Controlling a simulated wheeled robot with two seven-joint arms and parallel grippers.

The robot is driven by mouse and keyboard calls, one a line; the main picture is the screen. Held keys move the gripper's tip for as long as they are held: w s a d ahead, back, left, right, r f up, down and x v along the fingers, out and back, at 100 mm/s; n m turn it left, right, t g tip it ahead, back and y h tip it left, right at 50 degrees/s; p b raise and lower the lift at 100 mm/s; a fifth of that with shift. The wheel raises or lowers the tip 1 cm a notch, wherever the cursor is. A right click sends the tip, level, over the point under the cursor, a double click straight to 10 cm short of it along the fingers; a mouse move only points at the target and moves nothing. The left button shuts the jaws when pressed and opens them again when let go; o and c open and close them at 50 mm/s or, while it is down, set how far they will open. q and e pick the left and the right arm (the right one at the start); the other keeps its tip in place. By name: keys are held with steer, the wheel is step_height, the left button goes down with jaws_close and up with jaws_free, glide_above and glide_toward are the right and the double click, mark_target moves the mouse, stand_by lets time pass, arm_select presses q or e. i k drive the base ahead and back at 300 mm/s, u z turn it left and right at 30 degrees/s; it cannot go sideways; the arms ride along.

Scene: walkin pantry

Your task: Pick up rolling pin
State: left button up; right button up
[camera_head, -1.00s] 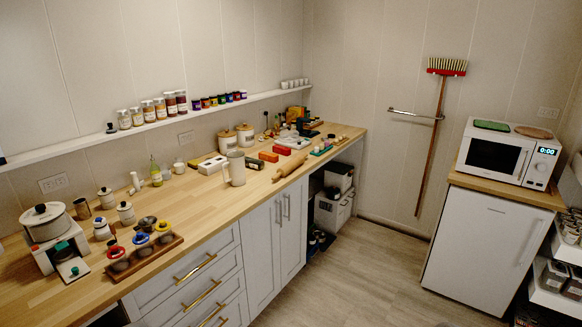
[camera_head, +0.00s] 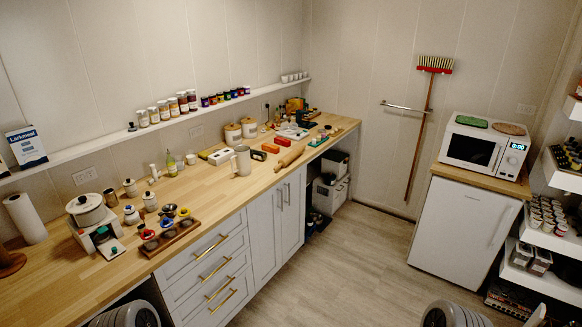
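The rolling pin (camera_head: 290,158) is light wood and lies on the wooden counter (camera_head: 222,200), close to the front edge, to the right of the white pitcher. It lies at a slant, with its far end toward the upper right. Nothing touches it from above. Parts of my arms show as grey rounded shapes at the bottom edge, left and right. Neither gripper can be made out, and both arms are well away from the pin.
A white pitcher (camera_head: 241,160) stands left of the pin, and a red box (camera_head: 270,148) lies behind it. A microwave (camera_head: 484,146) tops a white fridge (camera_head: 462,225). The floor (camera_head: 345,265) between is clear.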

mark_target(286, 159)
steer(key=k, duration=1.15)
steer(key=z, duration=0.45)
steer(key=i, duration=6.15)
steer(key=z, duration=0.7)
steer(key=i, duration=0.65)
steer(key=u, duration=4.1)
